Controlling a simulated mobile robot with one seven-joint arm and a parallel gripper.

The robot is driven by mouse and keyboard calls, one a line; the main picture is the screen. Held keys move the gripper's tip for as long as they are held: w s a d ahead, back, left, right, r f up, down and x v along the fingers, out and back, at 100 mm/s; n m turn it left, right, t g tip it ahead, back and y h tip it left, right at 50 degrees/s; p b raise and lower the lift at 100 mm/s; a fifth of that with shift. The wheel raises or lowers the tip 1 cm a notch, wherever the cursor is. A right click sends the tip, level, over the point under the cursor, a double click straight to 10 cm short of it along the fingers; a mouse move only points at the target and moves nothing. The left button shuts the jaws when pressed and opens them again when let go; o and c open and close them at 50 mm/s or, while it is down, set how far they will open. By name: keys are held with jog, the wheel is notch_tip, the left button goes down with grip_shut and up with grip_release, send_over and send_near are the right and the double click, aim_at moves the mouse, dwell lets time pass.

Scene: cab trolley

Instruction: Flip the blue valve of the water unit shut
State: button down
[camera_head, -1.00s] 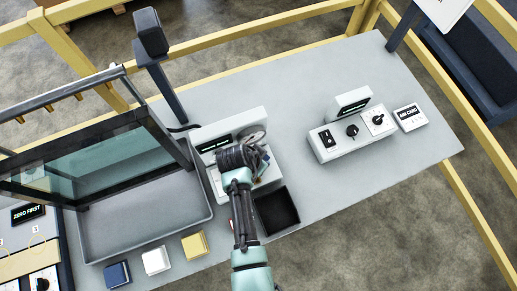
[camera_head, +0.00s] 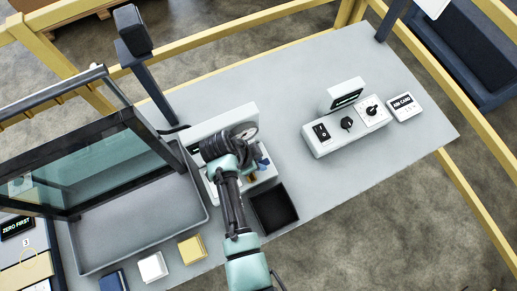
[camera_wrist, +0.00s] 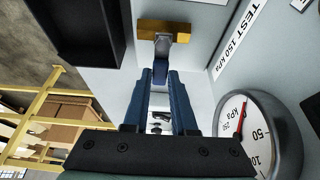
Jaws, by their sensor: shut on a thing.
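The water unit (camera_head: 212,188) is a white box with an upright back panel and a round gauge (camera_head: 246,131), left of the table's middle. My gripper reaches over it, and my wrist hides its fingertips in the head view. In the wrist view my gripper (camera_wrist: 160,76) has its dark blue fingers closed around the blue lever of the valve (camera_wrist: 160,66). The lever joins a brass valve body (camera_wrist: 170,28) beyond the fingertips. The gauge also shows in the wrist view (camera_wrist: 262,135), marked kPa, with a red needle.
A black open bin (camera_head: 274,208) stands right of the unit. A grey tray (camera_head: 140,246) under a glass frame lies to the left, with blue, white and yellow blocks before it. A white switch box (camera_head: 346,132) stands to the right. The table between is clear.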

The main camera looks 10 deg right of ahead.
jog(key=c, duration=0.7)
grip_release()
jog(key=shift+r, duration=0.15)
jog(key=b+v, duration=0.1)
jog(key=v, duration=1.1)
jog(key=shift+s+a+r+b, duration=0.15)
jog(key=shift+a+r+b, duration=0.05)
jog(key=shift+r+b, duration=0.1)
